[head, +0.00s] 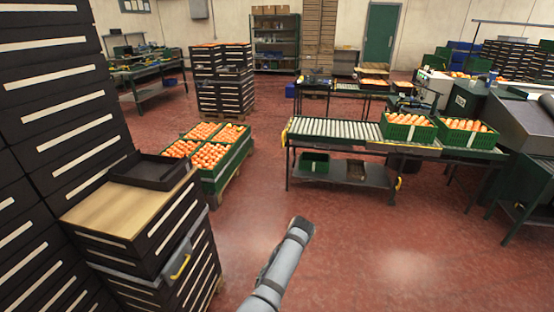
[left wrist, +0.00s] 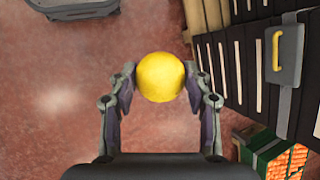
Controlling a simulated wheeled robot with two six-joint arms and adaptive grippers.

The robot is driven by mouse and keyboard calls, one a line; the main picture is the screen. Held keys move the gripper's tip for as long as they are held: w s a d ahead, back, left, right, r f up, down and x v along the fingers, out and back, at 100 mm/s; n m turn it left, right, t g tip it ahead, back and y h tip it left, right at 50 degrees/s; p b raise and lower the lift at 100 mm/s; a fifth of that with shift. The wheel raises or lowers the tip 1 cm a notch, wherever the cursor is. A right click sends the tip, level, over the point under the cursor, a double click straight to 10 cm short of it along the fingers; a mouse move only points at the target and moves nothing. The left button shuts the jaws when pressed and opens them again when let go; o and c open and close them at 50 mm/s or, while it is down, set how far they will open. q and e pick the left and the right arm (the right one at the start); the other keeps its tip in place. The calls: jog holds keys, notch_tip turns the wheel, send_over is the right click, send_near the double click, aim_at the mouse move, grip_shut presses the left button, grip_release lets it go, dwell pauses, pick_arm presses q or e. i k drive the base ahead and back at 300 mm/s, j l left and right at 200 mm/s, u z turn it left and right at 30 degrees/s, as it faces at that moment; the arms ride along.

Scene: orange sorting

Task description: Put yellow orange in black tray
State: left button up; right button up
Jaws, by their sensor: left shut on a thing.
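The yellow orange (left wrist: 160,77) is held between the two fingers of my left gripper (left wrist: 159,80) in the left wrist view. The fingers press on its left and right sides, above the red floor. The orange and the left gripper do not show in the head view. The black tray (head: 150,172) lies on the wooden top of a low crate stack at the left of the head view. It looks empty and is not seen in the left wrist view. My right gripper is in neither view.
The tray's stack has a wooden top (head: 128,212) and a yellow-handled grey case (head: 180,262) on its side, also seen in the left wrist view (left wrist: 285,55). A tall black crate stack (head: 55,100) stands behind. Green orange crates (head: 228,170) and a roller conveyor (head: 335,130) lie beyond open floor.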

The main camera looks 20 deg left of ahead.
aim_at(140, 171)
jog(key=i+l+u, duration=0.1)
jog(key=i+u, duration=0.35)
jog(key=i+l+u, duration=1.45)
jog(key=l+u, duration=0.25)
jog(key=l, duration=0.25)
